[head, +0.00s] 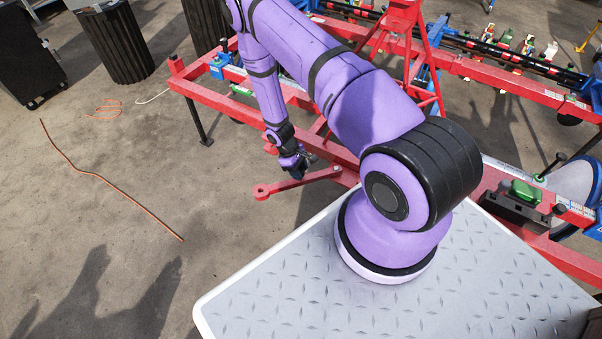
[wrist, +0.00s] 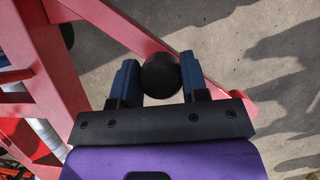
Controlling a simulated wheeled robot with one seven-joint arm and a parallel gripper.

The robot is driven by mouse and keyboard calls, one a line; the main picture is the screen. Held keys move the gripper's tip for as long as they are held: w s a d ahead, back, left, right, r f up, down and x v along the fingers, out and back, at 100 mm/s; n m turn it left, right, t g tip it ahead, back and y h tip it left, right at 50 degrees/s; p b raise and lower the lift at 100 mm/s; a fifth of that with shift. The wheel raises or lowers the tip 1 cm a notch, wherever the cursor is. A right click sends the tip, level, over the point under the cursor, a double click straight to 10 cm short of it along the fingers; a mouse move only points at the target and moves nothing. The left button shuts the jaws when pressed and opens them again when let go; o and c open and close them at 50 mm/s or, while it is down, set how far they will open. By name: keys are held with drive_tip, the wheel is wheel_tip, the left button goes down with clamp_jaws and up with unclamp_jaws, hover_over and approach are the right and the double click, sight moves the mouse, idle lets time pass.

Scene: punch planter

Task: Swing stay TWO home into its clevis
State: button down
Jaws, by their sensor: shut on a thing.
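A red stay (head: 310,181) sticks out from the red frame over the ground, with a round eye at its free left end. My gripper (head: 296,170) is at the stay, partly hidden by my arm. In the wrist view the two blue fingers of my gripper (wrist: 158,83) are shut on a round black knob (wrist: 160,74). The red stay (wrist: 203,83) runs diagonally behind the knob. I cannot make out a number on the stay, and I cannot tell which part of the frame is its clevis.
The red planter frame (head: 230,98) runs behind my arm, with a black support leg at its left corner. A green-topped block (head: 525,192) sits on the frame at right. An orange hose (head: 110,181) lies on open concrete at left. Dark bins stand at the upper left.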

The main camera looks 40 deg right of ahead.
drive_tip(key=w+d+m+y, duration=0.4)
drive_tip(key=w+d+m, duration=0.5)
drive_tip(key=m, duration=0.1)
drive_tip(key=shift+w+d, duration=0.2)
drive_tip(key=shift+d, duration=0.1)
idle(0.4)
drive_tip(key=c, duration=0.6)
unclamp_jaws()
drive_tip(key=v, duration=1)
drive_tip(key=shift+r, duration=0.4)
